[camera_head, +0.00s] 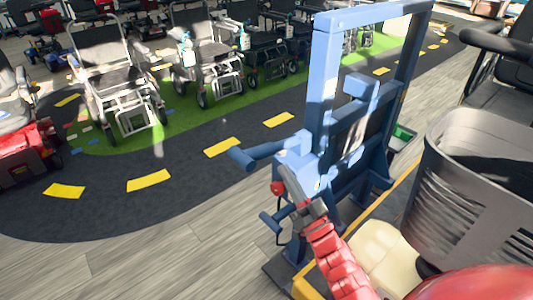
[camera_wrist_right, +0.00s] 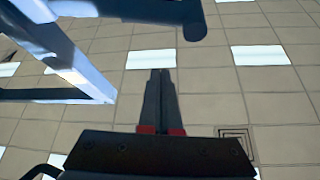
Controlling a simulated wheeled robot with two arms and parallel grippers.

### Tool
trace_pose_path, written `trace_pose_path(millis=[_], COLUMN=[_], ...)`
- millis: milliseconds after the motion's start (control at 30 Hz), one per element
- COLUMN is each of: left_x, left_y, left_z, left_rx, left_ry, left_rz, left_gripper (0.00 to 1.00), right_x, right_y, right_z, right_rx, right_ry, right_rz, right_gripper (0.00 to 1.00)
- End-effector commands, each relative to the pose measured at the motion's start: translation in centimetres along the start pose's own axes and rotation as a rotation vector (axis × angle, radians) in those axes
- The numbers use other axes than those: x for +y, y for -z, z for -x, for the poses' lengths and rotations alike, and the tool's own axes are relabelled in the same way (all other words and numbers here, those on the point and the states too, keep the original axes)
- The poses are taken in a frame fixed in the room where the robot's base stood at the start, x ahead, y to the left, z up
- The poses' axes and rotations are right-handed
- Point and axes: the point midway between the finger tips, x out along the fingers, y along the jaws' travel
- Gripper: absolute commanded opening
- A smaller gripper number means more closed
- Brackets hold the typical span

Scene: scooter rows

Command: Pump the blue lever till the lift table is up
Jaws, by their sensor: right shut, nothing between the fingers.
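The blue lever (camera_head: 262,152) sticks out to the left from a tall blue frame (camera_head: 322,90) in the head view. In the right wrist view, a dark blue bar with a rounded end (camera_wrist_right: 193,22), seemingly the lever, crosses above the fingertips. My right gripper (camera_head: 300,188) is shut and empty, pointing up just below the lever's root. Its closed fingers (camera_wrist_right: 160,75) show in the wrist view, apart from the bar in the picture; I cannot tell whether they touch it. Which part is the lift table is unclear, and the frame's lower part is partly hidden by my arm. My left gripper is out of view.
A red knob (camera_head: 277,188) and a lower blue bar (camera_head: 270,222) sit close to my right gripper. A grey basket (camera_head: 460,190) stands at the right. Several wheelchairs (camera_head: 110,75) line the green strip behind. The wood floor (camera_head: 150,240) at the left is clear.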

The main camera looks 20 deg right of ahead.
Motion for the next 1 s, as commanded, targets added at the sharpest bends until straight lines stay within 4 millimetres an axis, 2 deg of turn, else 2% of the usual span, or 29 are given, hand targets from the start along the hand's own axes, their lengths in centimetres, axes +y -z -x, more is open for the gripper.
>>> trace_pose_path(millis=[133, 233, 600, 700, 800, 1000], left_x=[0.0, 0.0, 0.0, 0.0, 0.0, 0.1], left_y=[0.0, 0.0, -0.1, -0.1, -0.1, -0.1], left_z=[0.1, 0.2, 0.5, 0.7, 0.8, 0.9], left_rx=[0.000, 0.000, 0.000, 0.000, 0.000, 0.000], left_ry=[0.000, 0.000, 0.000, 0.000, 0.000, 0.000], left_rz=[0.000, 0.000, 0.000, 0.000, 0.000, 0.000], left_gripper=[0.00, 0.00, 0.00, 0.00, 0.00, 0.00], right_x=[0.0, -0.1, -0.1, 0.1, 0.0, 0.0], right_y=[0.0, 0.1, 0.1, -1.7, -2.8, -3.7], right_z=[-0.8, -2.2, -10.1, -9.5, -9.1, -8.7], right_rx=[0.002, 0.005, 0.004, -0.003, -0.001, 0.001], right_ry=[0.002, 0.004, 0.005, -0.003, 0.001, 0.001], right_rz=[0.000, 0.000, 0.002, -0.004, -0.001, 0.000], right_gripper=[0.00, 0.00, 0.00, 0.00, 0.00, 0.00])
